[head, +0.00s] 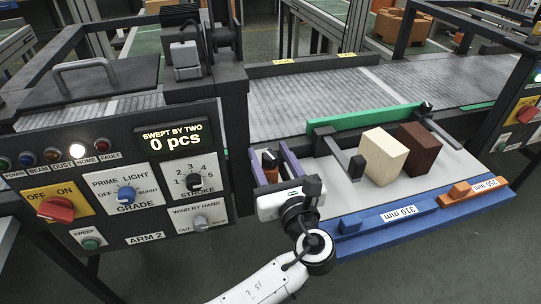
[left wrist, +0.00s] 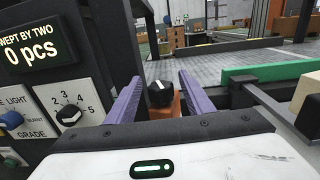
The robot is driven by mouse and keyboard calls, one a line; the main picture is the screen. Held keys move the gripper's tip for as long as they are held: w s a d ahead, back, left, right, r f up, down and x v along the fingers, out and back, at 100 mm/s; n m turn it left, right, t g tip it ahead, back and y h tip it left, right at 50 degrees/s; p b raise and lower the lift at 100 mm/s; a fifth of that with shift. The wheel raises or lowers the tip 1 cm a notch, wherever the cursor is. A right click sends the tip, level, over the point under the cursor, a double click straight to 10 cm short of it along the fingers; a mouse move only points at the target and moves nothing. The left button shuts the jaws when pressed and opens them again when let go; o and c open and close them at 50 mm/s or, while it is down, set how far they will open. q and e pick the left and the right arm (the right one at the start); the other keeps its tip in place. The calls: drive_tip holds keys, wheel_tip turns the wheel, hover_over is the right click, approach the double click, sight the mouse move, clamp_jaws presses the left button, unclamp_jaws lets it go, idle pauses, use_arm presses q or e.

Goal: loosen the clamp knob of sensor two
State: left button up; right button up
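A black knob with a white mark (left wrist: 160,93) sits on an orange block (left wrist: 163,113) in the left wrist view. In the head view the knob (head: 270,160) is partly hidden by my gripper. I see no label naming it sensor two. My left gripper (head: 268,147) has two purple fingers, which also show in the left wrist view (left wrist: 161,73). They are open, one on each side of the knob, with a visible gap to it. My right gripper is in neither view.
The control panel (head: 120,178) stands close on the left. The roller conveyor (head: 340,93) lies behind.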

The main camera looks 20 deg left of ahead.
sight(271, 156)
use_arm(q)
drive_tip(key=shift+r, duration=0.1)
wheel_tip(271, 156, up, 10)
drive_tip(key=shift+f+p, duration=0.1)
drive_tip(key=shift+p, duration=0.4)
